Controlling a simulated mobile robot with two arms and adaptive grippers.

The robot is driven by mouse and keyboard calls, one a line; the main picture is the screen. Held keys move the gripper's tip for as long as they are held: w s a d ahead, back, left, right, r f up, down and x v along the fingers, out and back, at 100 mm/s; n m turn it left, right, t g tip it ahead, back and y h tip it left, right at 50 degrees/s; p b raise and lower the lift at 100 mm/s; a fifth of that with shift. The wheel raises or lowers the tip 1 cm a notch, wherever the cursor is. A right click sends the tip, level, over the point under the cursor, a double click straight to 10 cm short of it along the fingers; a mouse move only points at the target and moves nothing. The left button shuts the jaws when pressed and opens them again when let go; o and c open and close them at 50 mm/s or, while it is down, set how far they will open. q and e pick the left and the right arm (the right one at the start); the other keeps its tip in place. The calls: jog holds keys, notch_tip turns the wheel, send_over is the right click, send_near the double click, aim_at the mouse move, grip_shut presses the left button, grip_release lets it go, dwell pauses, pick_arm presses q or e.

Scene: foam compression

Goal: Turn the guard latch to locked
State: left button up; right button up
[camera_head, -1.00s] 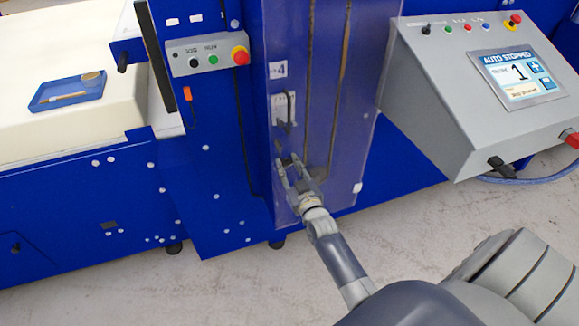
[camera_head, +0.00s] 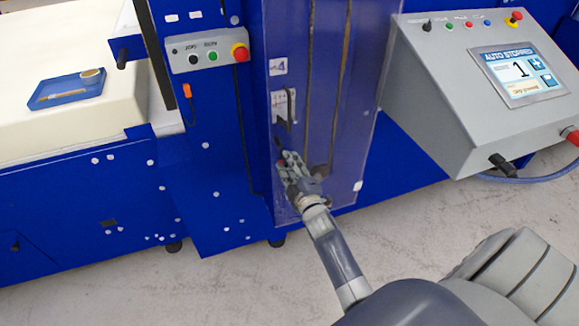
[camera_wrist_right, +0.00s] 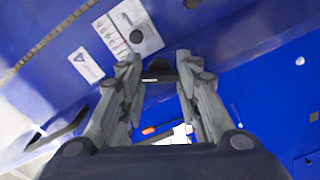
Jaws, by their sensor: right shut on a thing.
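The guard latch (camera_head: 283,106) is on the clear blue guard panel (camera_head: 340,130), with a pale plate and a dark handle part. In the right wrist view its round dark pivot (camera_wrist_right: 136,36) sits on the printed plate (camera_wrist_right: 122,30). My right gripper (camera_head: 287,158) is just below the plate. In the wrist view its fingertips (camera_wrist_right: 158,62) are closed in on a dark piece (camera_wrist_right: 160,72), which looks like the latch handle. The fingers partly hide it, and its exact angle is hard to tell. My left gripper is not in view.
A grey control console (camera_head: 480,90) juts out at the right, its screen reading AUTO STOPPED. A small button box (camera_head: 205,55) with a red knob is at the upper left. A blue tray (camera_head: 66,90) lies on the cream block (camera_head: 30,125). Pale floor is open in front.

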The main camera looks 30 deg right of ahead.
jog(key=n+b, duration=0.1)
jog(key=n, duration=0.3)
jog(key=shift+n+b, duration=0.35)
jog(key=shift+n, duration=0.05)
dwell(0.4)
jog(key=o, duration=1.1)
jog(key=v, duration=1.2)
jog(key=shift+f, duration=0.1)
